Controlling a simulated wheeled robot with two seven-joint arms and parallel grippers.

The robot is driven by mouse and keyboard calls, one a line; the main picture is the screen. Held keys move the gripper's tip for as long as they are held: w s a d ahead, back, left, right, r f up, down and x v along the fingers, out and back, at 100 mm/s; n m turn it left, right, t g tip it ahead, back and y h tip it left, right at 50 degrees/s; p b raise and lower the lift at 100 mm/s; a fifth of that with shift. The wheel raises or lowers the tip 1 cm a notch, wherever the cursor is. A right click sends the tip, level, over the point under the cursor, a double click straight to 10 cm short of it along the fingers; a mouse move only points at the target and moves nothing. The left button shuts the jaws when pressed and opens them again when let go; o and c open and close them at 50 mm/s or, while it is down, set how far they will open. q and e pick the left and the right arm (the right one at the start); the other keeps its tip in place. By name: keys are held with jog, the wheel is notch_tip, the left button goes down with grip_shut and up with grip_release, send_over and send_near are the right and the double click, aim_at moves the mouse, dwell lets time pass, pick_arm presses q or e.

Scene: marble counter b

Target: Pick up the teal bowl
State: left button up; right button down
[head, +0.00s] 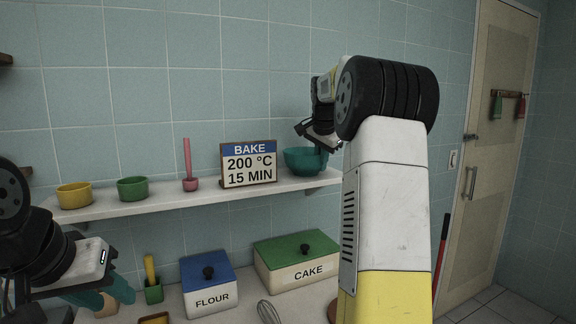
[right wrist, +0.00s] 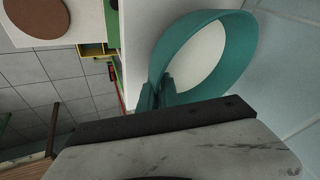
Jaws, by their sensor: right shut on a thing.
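The teal bowl (head: 303,161) is upright at the right end of the wall shelf, just right of the recipe sign. I cannot tell whether its base touches the shelf. My right gripper (head: 328,148) is at the bowl's right side, shut on its rim. In the right wrist view, the fingers (right wrist: 166,92) meet the near edge of the bowl (right wrist: 238,45); its pale inside looks empty. My left gripper (head: 108,294) is low at the left over the counter, with its teal fingertips apart. A tan thing shows between or behind them.
The shelf (head: 105,207) also bears a yellow bowl (head: 75,196), a green bowl (head: 133,189), a pink pestle and mortar (head: 189,175) and the sign (head: 249,165). Below stand the flour box (head: 209,287), the cake box (head: 297,262) and a whisk (head: 268,313). A door (head: 496,150) is at right.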

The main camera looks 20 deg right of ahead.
jog(key=shift+r, duration=0.2)
dwell(0.3)
jog(key=shift+r, duration=1.4)
jog(key=shift+s+r, duration=0.15)
jog(key=shift+r, duration=0.15)
jog(key=s+a+r, duration=0.1)
jog(key=s+a, duration=0.2)
jog(key=s, duration=1.2)
jog(key=shift+r, duration=0.15)
jog(key=shift+s+a, duration=0.1)
